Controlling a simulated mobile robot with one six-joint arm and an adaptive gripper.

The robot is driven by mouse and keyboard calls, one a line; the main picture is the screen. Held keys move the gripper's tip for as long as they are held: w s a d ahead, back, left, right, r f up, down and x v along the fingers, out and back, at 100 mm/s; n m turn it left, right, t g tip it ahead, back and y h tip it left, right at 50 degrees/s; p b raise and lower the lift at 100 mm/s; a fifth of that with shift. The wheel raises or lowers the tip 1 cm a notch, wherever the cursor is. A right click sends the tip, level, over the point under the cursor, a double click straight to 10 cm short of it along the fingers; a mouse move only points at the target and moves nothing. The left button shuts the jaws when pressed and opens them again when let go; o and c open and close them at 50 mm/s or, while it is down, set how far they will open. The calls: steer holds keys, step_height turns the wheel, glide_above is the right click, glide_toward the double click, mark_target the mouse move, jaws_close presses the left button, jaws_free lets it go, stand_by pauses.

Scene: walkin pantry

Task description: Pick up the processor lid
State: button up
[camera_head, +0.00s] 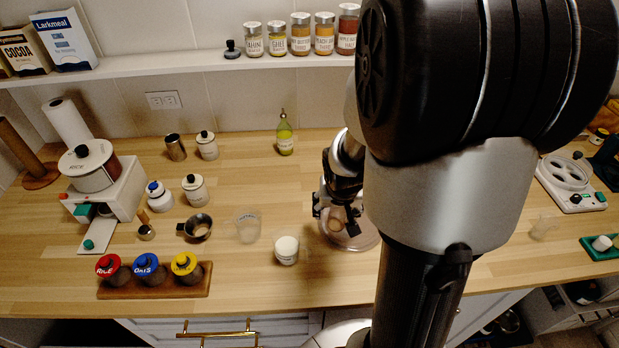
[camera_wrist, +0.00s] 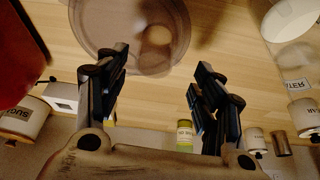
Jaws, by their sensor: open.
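The processor lid appears to be a round, see-through disc with a tan knob-like spot at its middle. In the head view the disc (camera_head: 352,243) lies on the wooden counter, partly hidden by my gripper and arm. In the wrist view the disc (camera_wrist: 95,28) is at the top, cut off by the frame edge. My gripper (camera_head: 338,218) points down over the disc. Its fingers (camera_wrist: 163,62) are spread apart with nothing between them. The left fingertip overlaps the disc's edge in the wrist view; I cannot tell whether they touch.
A white-lidded jar (camera_head: 286,250) and a clear cup (camera_head: 248,227) stand left of the disc. An oil bottle (camera_head: 285,137) stands behind. Jars with red, blue and yellow lids sit on a wooden rack (camera_head: 155,289) at front left.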

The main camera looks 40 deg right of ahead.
mark_target(336, 215)
steer(key=b+x, duration=0.1)
steer(key=x, duration=0.3)
steer(key=d+b+x, duration=0.1)
steer(key=x, duration=0.2)
steer(key=shift+r+b, duration=0.1)
steer(key=shift+b, duration=0.25)
steer(key=shift+r, duration=0.1)
steer(key=shift+c, duration=0.2)
steer(key=c, duration=1.2)
steer(key=shift+c, duration=0.4)
steer(key=shift+r, duration=0.15)
